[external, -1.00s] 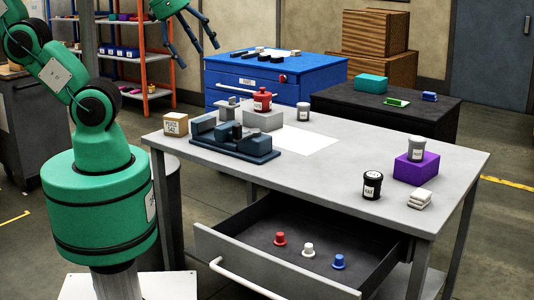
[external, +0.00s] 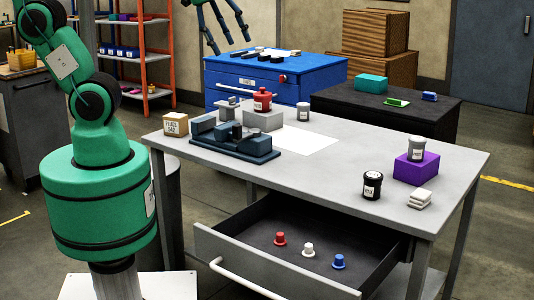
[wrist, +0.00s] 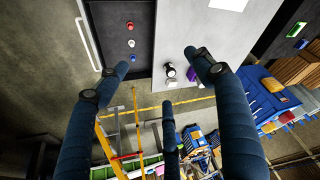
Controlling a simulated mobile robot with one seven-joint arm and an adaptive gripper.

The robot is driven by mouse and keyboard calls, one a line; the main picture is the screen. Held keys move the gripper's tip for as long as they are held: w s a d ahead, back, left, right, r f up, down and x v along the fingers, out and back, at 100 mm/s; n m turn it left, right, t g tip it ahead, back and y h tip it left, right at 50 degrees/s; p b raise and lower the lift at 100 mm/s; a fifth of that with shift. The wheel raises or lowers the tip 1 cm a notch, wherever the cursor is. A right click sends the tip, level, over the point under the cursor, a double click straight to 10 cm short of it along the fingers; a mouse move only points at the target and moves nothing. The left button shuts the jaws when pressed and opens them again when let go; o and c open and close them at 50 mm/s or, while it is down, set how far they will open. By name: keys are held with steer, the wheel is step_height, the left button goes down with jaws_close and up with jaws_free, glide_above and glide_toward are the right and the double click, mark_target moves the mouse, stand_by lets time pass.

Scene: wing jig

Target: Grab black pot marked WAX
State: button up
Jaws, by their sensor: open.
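The black pot (external: 372,184) stands upright on the grey table near its front right edge, with a white label on its side too small to read surely. It also shows from above in the wrist view (wrist: 170,69), between my spread fingers. My gripper (external: 226,40) is open and empty, high above and behind the table at the top of the external view. Its three dark blue fingers also show in the wrist view (wrist: 158,74), far from the pot.
A drawer (external: 300,238) is open below. A dark blue fixture (external: 235,145) and a red pot (external: 262,100) stand on the left half.

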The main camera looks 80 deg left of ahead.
steer(key=w+d+g+p, duration=0.1)
steer(key=w+d+p, duration=0.1)
steer(key=w, duration=1.1)
steer(key=g+p, duration=0.4)
steer(key=p, duration=0.2)
glide_above(372, 174)
step_height(372, 174, down, 27)
steer(key=shift+w+f+b, duration=0.1)
steer(key=shift+f+b, duration=0.45)
steer(key=shift+f, duration=3.7)
